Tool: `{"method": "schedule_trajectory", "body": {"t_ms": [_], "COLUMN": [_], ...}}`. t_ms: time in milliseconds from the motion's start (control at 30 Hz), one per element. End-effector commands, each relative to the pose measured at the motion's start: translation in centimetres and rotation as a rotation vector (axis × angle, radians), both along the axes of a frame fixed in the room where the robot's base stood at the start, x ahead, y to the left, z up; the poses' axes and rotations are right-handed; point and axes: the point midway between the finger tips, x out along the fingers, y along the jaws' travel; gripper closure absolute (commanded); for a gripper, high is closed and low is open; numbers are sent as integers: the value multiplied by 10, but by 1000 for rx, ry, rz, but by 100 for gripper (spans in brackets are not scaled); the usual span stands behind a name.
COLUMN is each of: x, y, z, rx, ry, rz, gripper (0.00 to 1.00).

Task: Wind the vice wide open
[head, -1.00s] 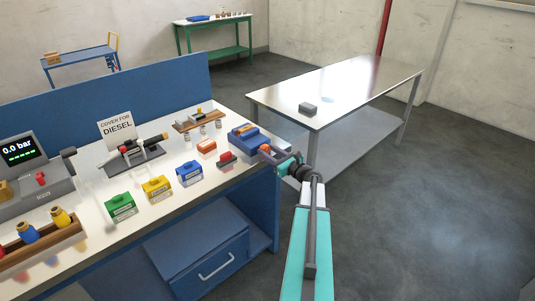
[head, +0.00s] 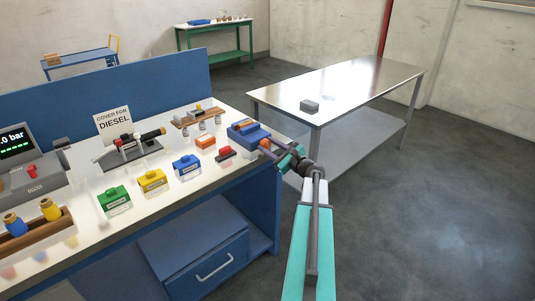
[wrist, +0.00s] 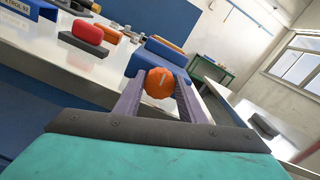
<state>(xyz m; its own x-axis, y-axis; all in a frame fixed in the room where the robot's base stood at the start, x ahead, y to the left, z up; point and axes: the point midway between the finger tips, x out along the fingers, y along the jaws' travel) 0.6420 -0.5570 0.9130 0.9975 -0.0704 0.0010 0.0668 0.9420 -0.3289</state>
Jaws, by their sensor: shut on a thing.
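The blue vice (head: 247,132) stands at the right end of the white bench top. It also shows in the wrist view (wrist: 150,58), beyond the fingers. An orange knob (wrist: 159,83) is on the near side of the vice. My gripper (head: 268,145) reaches it from the right, past the bench end. In the wrist view my gripper (wrist: 160,88) has one finger on each side of the knob and is shut on it. The vice jaws are too small and partly hidden, so their gap cannot be told.
A red-topped block (head: 226,153), an orange block (head: 206,141) and blue, yellow and green boxes (head: 152,181) stand left of the vice. A metal table (head: 345,85) with a dark block (head: 310,106) is behind on the right. The floor at right is clear.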

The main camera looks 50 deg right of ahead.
Motion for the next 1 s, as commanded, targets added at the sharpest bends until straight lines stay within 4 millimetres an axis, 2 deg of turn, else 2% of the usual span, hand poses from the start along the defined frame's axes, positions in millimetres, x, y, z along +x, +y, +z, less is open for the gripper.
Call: {"method": "schedule_trajectory", "body": {"t_ms": [400,1000], "x": [1,1], "y": [1,0], "z": [0,2], "rx": [-158,-188], "ry": [6,10], "rz": [1,-1], "gripper": [86,86]}}
